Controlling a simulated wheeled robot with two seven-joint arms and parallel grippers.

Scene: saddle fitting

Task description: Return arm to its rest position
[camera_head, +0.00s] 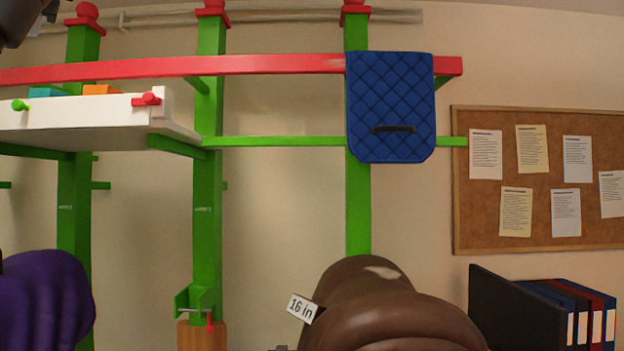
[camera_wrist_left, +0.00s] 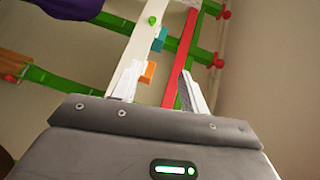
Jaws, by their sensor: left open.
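My left gripper (camera_wrist_left: 158,88) shows in the left wrist view, with its two pale fingers apart and nothing between them. Beyond the fingers are the red rail, the white shelf and its small coloured blocks; I cannot tell how far off they are. In the head view only a dark part, probably of my left arm, shows at the top left corner. My right gripper is in neither view. A blue quilted pad (camera_head: 390,100) hangs over the red rail (camera_head: 270,65). A brown saddle (camera_head: 400,315) with a "16 in" tag (camera_head: 301,308) is at the bottom, partly cut off.
Green posts (camera_head: 209,230) and rails stand along the wall. A white shelf (camera_head: 75,128) holds a teal block (camera_head: 48,92) and an orange block (camera_head: 101,89). A purple object (camera_head: 45,300) is at lower left. A corkboard (camera_head: 500,245) and binders (camera_head: 597,318) are at right.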

